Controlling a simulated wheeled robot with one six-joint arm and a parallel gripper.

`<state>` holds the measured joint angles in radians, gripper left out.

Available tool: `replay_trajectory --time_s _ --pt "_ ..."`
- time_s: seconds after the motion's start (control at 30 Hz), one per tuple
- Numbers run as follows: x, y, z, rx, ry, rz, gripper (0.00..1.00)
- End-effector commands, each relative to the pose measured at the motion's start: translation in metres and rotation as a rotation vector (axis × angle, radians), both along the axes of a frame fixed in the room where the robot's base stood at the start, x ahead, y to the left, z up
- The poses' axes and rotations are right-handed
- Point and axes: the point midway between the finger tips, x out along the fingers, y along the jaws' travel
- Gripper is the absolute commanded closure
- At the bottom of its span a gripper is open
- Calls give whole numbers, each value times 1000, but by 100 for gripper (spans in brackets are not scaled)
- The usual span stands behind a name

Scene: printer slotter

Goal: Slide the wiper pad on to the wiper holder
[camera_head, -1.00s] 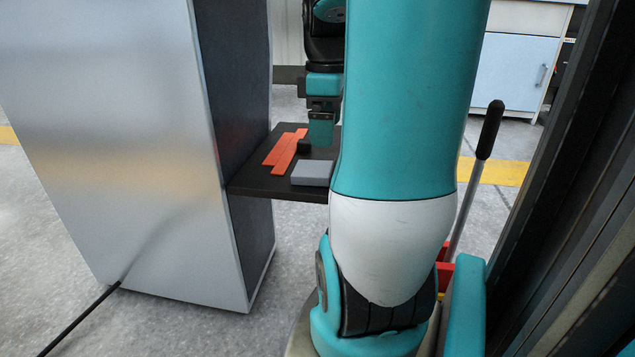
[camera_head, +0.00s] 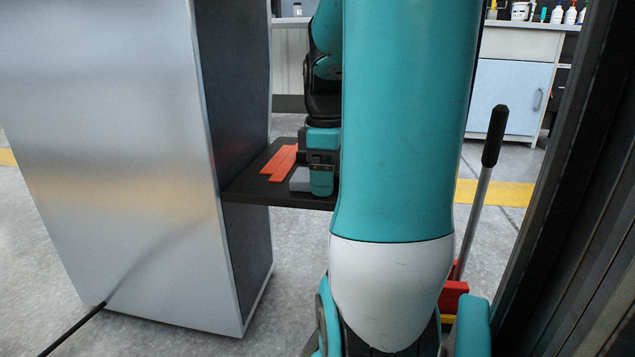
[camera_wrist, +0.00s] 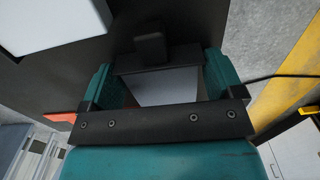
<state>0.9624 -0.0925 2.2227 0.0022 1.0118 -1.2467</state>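My gripper (camera_head: 321,185) is low at the front right of the dark shelf, against a grey block (camera_head: 299,180). Its teal fingers are spread apart in the wrist view (camera_wrist: 163,75). A black bar with a raised knob (camera_wrist: 150,46) spans the space between the fingers. I cannot tell whether the fingers press on it or only stand around it. A pale grey surface (camera_wrist: 165,90) shows between the fingers, below the bar. The frames do not make plain which part is the wiper pad and which the wiper holder. My arm hides the shelf's right side.
Orange strips (camera_head: 280,164) lie on the dark shelf (camera_head: 258,192), left of my gripper. A tall grey cabinet (camera_head: 110,150) stands left of the shelf. A black-handled pole (camera_head: 494,138) and a dark frame (camera_head: 560,170) are at the right. A workbench (camera_head: 512,85) stands behind.

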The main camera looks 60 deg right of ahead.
Motion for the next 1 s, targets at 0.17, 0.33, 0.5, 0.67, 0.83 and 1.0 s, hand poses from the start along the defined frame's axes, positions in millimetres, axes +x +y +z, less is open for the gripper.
replay_trajectory --time_s 0.17,0.33,0.5,0.67,0.83,1.0 --pt "0 0 0 0 0 0 41" --pt "0 0 0 -1 0 0 41" --pt "0 0 8 -1 0 0 41" --pt "0 0 28 -1 -1 0 41" --pt "0 0 59 -2 -3 0 41" --pt "0 0 90 0 -2 0 41"
